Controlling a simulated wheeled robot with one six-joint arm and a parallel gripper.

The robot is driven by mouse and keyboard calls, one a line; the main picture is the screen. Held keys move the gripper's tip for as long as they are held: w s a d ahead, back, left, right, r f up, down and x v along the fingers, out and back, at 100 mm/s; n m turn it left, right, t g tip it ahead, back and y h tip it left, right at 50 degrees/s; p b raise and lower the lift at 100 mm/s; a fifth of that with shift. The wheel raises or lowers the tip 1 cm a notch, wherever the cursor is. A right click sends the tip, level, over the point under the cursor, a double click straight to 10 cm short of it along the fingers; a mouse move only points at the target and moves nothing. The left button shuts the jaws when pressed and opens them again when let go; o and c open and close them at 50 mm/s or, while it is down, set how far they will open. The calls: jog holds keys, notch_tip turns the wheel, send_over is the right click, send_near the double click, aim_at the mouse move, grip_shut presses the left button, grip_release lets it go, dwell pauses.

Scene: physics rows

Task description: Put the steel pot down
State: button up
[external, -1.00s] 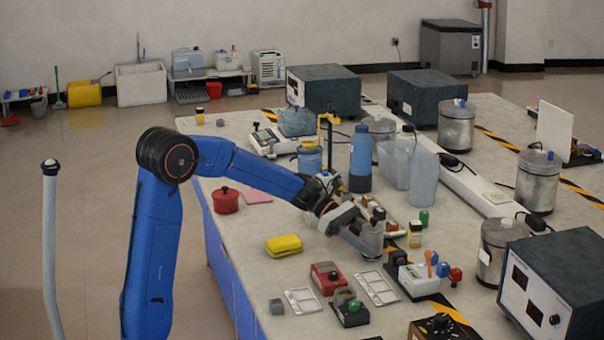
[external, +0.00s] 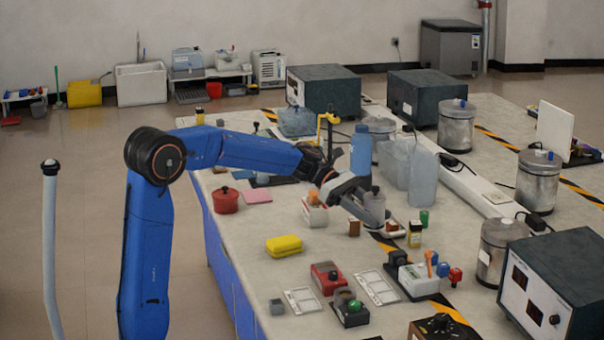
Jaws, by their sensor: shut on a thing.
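The steel pot (external: 375,208) is a small grey cylinder with a dark knob on top. My gripper (external: 366,208) is shut on it from the left and holds it upright over the middle of the bench (external: 330,262). A small pale tray (external: 397,231) lies just right of and below the pot. I cannot tell from this view whether the pot's base touches anything. The gripper's far finger is hidden.
A brown jar (external: 354,228) and a white box (external: 314,214) stand left of the pot. A yellow-labelled jar (external: 415,234) and a green bottle (external: 424,218) stand right. Pale jugs (external: 408,168) are behind. Bare bench lies around the yellow sponge (external: 285,246).

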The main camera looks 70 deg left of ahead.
aim_at(375, 191)
jog(key=shift+r, duration=0.5)
notch_tip(375, 191, up, 4)
jog(key=shift+f, duration=0.2)
jog(key=shift+r, duration=0.9)
jog(key=s+a+n+t+y, duration=0.2)
jog(key=a+n+y, duration=0.1)
jog(key=a, duration=1)
jog(key=s+a+n+t+y, duration=0.1)
jog(key=s+a+n+y, duration=0.15)
jog(key=a, duration=0.95)
jog(key=s+a+n+t+y, duration=0.2)
jog(key=s+a+n+y, duration=0.1)
jog(key=a, duration=1)
jog(key=s+a+n+y, duration=0.75)
jog(key=s+a, duration=1.75)
jog(key=a, duration=0.4)
jog(key=shift+m, duration=0.3)
jog(key=shift+w+d+f, duration=0.15)
jog(key=shift+f, duration=3.65)
jog(key=shift+w+d+f, duration=0.1)
jog(key=shift+f, duration=3.7)
